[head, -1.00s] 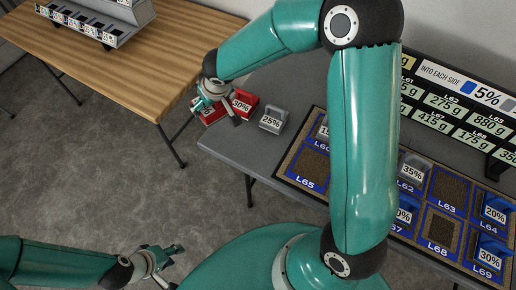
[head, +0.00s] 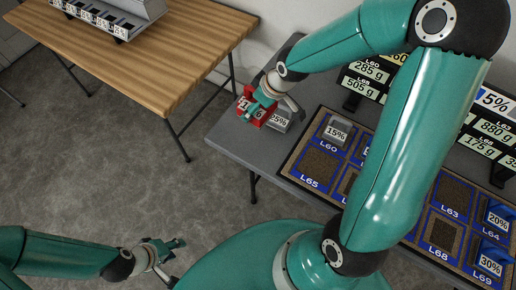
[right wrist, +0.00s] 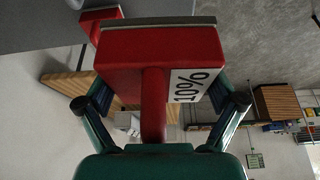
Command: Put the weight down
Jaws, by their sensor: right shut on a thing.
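My right gripper (head: 264,97) is over the far left part of the grey table, beside the grey 25% weight (head: 279,120). It is shut on a red weight (head: 246,105), whose label the fingers partly cover in the head view. In the right wrist view the red weight (right wrist: 125,62) sits between both fingers, with a 10% label. A second red piece (right wrist: 92,28) shows behind it. I cannot tell whether the held weight touches the table. My left gripper (head: 168,254) is empty and open, low over the floor at the lower left.
The grey table (head: 232,135) carries a board (head: 300,160) with labelled cells. A grey 15% weight (head: 338,131) and blue 20% (head: 496,218) and 30% (head: 489,262) weights stand on it. My right arm hides the board's middle. A wooden table (head: 165,70) stands at left.

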